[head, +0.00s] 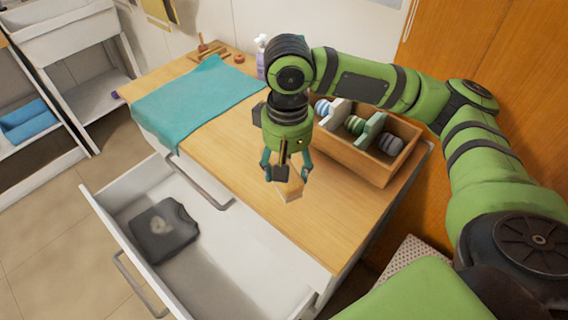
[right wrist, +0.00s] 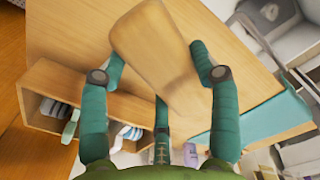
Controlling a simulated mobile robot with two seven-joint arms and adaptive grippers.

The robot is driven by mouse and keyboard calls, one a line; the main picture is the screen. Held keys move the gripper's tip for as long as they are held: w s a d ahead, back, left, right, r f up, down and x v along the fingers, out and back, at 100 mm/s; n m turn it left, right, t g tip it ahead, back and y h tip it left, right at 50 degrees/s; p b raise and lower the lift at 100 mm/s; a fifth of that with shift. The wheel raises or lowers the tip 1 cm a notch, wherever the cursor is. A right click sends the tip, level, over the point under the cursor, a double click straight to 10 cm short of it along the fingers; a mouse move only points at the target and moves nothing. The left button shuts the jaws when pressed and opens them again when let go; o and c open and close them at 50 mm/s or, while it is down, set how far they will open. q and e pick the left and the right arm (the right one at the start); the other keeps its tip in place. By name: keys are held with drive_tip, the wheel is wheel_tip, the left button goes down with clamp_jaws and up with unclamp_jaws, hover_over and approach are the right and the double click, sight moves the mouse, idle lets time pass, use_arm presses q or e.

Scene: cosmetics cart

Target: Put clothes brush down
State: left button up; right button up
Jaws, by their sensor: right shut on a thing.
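The clothes brush is a pale wooden block (head: 291,190) in the head view, below my right gripper (head: 286,172). In the right wrist view the wooden brush (right wrist: 158,65) lies tilted between the fingers of my right gripper (right wrist: 158,52), which is shut on it. The brush appears over the cart's wooden top (head: 240,165), near its front edge. I cannot tell whether it touches the top. Its bristles do not show clearly. My left gripper is in neither view.
A wooden box (head: 350,158) with dividers and rolled items stands right of the gripper. A teal cloth (head: 190,100) covers the top's left part. A white drawer (head: 230,262) is open in front, holding a dark folded item (head: 163,232). A bottle (head: 261,62) stands at the back.

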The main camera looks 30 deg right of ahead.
drive_tip(key=w+f, duration=0.1)
drive_tip(key=w+d+f, duration=0.1)
drive_tip(key=w, duration=0.1)
drive_tip(key=w+d+f, duration=0.1)
drive_tip(key=shift+w+d, duration=0.15)
drive_tip(key=shift+w, duration=0.25)
drive_tip(key=shift+w+d+f, duration=0.2)
drive_tip(key=shift+w+f, duration=0.15)
drive_tip(key=shift+f, duration=0.1)
wheel_tip(320, 180, down, 3)
drive_tip(key=shift+f+p, duration=0.15)
drive_tip(key=shift+p, duration=0.2)
drive_tip(key=shift+f, duration=0.3)
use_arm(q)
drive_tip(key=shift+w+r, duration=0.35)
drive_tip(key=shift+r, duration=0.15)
use_arm(e)
drive_tip(key=o, duration=1)
use_arm(q)
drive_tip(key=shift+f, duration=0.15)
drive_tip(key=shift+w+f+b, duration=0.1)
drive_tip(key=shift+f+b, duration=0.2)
drive_tip(key=shift+b, duration=0.05)
use_arm(e)
wheel_tip(320, 180, up, 12)
drive_tip(key=shift+r, duration=0.15)
